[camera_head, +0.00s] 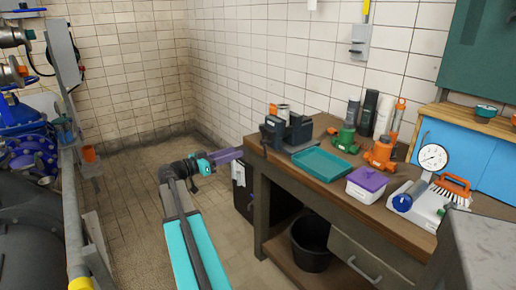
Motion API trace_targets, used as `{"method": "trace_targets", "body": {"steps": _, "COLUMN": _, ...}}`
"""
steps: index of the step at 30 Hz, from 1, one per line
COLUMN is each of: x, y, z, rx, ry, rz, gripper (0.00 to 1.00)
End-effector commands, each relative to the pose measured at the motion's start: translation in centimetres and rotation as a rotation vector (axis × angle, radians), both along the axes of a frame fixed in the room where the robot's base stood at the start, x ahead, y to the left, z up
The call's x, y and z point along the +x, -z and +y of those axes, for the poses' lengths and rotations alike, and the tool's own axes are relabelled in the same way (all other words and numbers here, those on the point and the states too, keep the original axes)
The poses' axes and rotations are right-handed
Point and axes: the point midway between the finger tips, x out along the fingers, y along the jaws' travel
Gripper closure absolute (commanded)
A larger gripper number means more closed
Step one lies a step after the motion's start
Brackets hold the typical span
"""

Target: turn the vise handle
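The fingers are too small to tell open from shut.
A teal tray (321,164), a white box with purple lid (366,184), a green valve (346,138), an orange valve (381,153) and a gauge (432,158) crowd the bench. A black bucket (312,245) stands below. Blue pipework (28,140) fills the left. The tiled floor between is clear.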

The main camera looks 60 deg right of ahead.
Motion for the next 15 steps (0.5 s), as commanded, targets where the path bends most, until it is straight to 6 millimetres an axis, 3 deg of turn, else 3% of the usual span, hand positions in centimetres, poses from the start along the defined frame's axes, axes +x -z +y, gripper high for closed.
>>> {"method": "trace_targets", "body": {"steps": 15, "x": -0.8, "y": -0.1, "z": -1.3, "rx": 0.0, "ry": 0.002, "rz": 0.001, "gripper": 0.62}}
